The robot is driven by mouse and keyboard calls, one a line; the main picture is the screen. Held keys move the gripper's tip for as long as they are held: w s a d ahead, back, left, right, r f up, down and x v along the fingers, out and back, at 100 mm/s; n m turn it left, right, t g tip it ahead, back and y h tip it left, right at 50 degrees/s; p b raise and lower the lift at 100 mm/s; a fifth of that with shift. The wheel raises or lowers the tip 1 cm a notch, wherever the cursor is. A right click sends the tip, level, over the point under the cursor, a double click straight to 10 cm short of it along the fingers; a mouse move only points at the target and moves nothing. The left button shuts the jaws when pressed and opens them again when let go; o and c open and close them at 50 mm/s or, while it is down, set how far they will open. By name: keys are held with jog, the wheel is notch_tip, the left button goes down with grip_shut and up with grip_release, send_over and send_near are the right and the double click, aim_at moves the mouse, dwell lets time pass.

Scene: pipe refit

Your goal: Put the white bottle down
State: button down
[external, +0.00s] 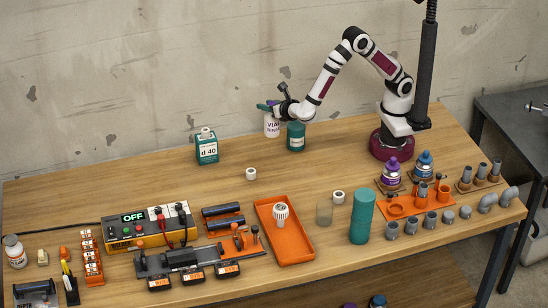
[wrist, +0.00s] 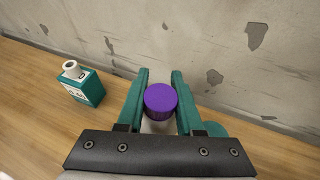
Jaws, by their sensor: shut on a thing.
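The white bottle (external: 272,127) with dark lettering on its label is at the back of the table, left of my arm, upright or nearly so. My gripper (external: 270,106) is shut on its upper part. In the wrist view the bottle's purple cap (wrist: 160,98) sits between the two teal fingers of my gripper (wrist: 161,90). Its body is mostly hidden below the cap there. I cannot tell whether its base touches the table.
A teal canister (external: 296,137) stands close to the right of the bottle. A teal d 40 can (external: 207,147) stands to the left and also shows in the wrist view (wrist: 83,85). A white fitting (external: 251,174) lies in front. The table between them is clear; the wall is behind.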

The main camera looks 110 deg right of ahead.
jog(key=d, duration=1.3)
jog(key=w+a+f, duration=0.7)
jog(key=w+f, duration=0.1)
jog(key=f, duration=0.2)
jog(key=shift+f, duration=0.2)
jog(key=shift+f, duration=0.15)
jog(key=c, duration=0.6)
grip_release()
jog(key=shift+o, duration=0.2)
